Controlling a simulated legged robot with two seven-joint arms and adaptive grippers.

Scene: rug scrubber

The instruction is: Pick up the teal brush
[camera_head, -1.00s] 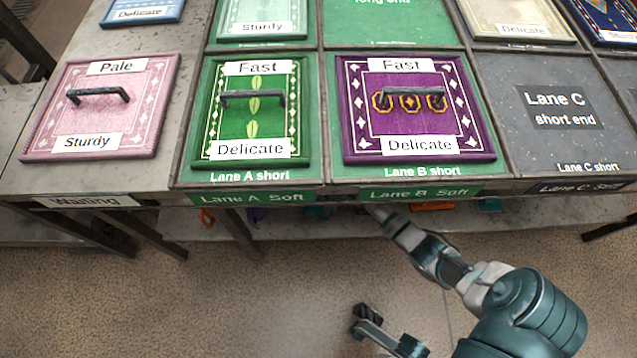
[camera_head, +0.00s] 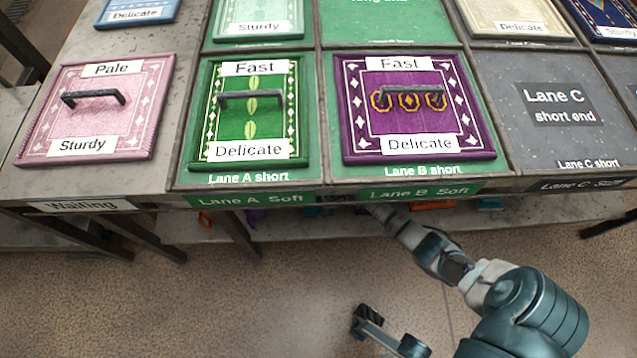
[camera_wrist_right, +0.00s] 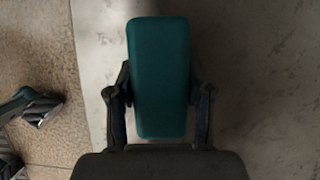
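The teal brush (camera_wrist_right: 160,85) fills the middle of the right wrist view as a long block with rounded corners, over a pale marbled surface. My right gripper (camera_wrist_right: 159,78) has one finger along each long side of it. The fingertips lie close to the brush's sides, with small gaps lower down; whether they press on it I cannot tell. In the head view my right arm (camera_head: 437,252) reaches under the front edge of the table, which hides the gripper and brush.
The table's front edge, with its Lane B Soft label (camera_head: 420,193), overhangs the lower shelf (camera_head: 540,215). An orange item (camera_head: 432,206) lies on that shelf right of my arm. A purple rug (camera_head: 418,125) and a green rug (camera_head: 292,130) lie above. The floor in front is clear.

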